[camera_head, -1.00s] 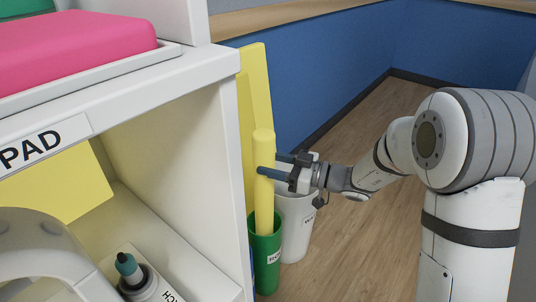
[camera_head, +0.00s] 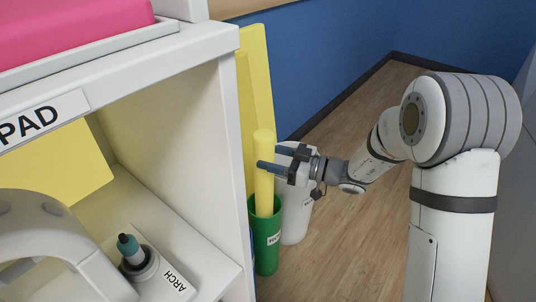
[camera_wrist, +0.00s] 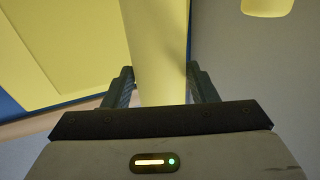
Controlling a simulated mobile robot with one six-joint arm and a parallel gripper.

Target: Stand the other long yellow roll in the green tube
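A long yellow roll (camera_head: 263,175) stands nearly upright in the head view, its lower end inside the green tube (camera_head: 266,250). The tube's wall hides that end, and I cannot tell whether it rests on the bottom. My gripper (camera_head: 268,158) reaches in from the right and is shut on the roll below its top. One finger crosses in front of the roll and the other is behind it. In the wrist view the roll (camera_wrist: 160,50) runs between my two fingers (camera_wrist: 160,82), which meet its sides near their tips.
A white bin (camera_head: 296,212) stands right behind the tube. A tall yellow board (camera_head: 257,85) leans behind the roll. The white shelf's side (camera_head: 232,170) is close on the left. Wood floor (camera_head: 345,215) is open to the right. A yellow shape (camera_wrist: 266,6) shows top right in the wrist view.

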